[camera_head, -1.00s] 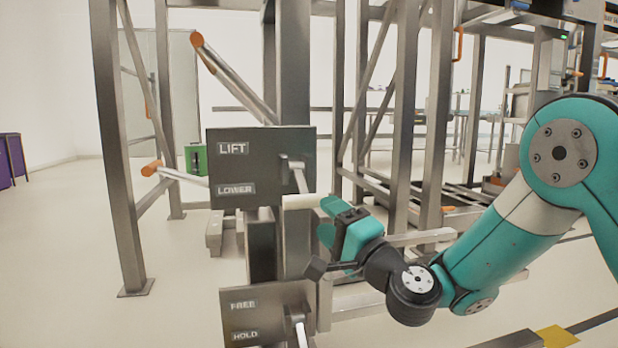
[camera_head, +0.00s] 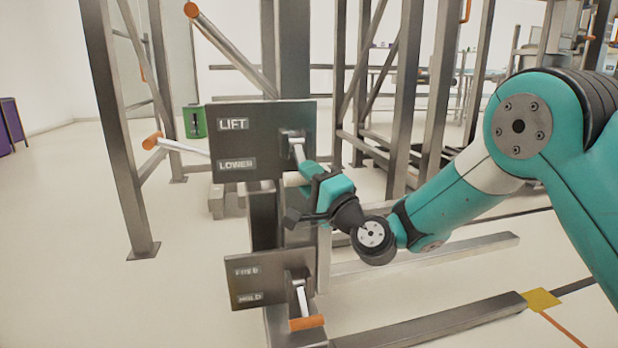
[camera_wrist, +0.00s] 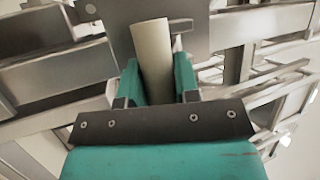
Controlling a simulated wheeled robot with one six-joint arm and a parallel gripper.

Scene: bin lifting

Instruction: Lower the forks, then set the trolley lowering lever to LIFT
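A dark plate (camera_head: 235,144) marked LIFT above and LOWER below stands at centre in the head view. Its lever (camera_head: 298,152) hangs down from a pivot on the plate's right, on the LOWER side. The lever's pale handle (camera_head: 291,180) is partly hidden by my gripper (camera_head: 307,183), which is at it from the right. In the wrist view the pale cylindrical handle (camera_wrist: 152,50) lies between the two teal fingers of my gripper (camera_wrist: 160,84). Whether both fingers press on it is not clear. The forks cannot be clearly made out.
Below, a second plate (camera_head: 245,282) marked FREE and HOLD carries a lever with an orange handle (camera_head: 306,323) pointing down. Steel frame posts (camera_head: 115,130) stand around. Orange-tipped bars (camera_head: 152,141) stick out at left. A green box (camera_head: 194,121) stands behind. Floor is open at left.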

